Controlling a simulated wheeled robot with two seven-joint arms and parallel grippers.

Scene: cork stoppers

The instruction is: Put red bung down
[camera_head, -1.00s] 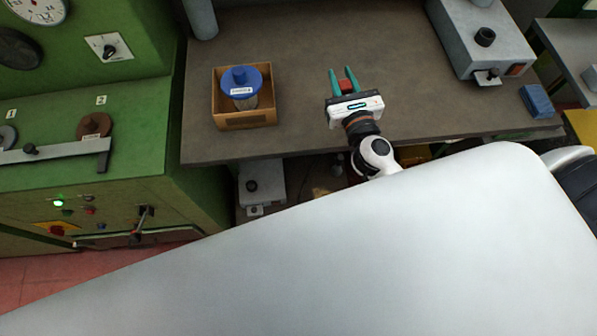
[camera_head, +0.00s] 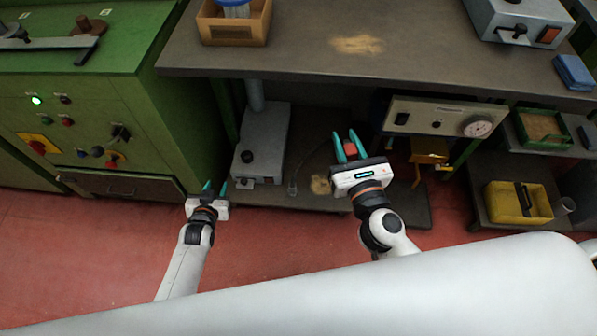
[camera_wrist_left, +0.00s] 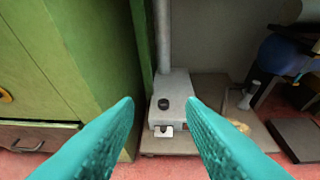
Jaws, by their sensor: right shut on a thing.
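The red bung (camera_head: 350,149) is between the teal fingers of my right gripper (camera_head: 350,142), which is shut on it. In the head view this gripper shows below the front edge of the workbench (camera_head: 300,62), in front of the lower shelf area; its height is hard to tell. My left gripper (camera_head: 215,187) is open and empty, near the green cabinet's right side. Its two teal fingers stand well apart in the left wrist view (camera_wrist_left: 160,110).
A cardboard box (camera_head: 235,32) holding a jar stands on the bench. A grey device (camera_head: 262,140) sits on the low shelf beside the green cabinet (camera_head: 110,100). A gauge panel (camera_head: 440,115) hangs under the bench. A yellow container (camera_head: 518,203) is at right. The bench middle is clear.

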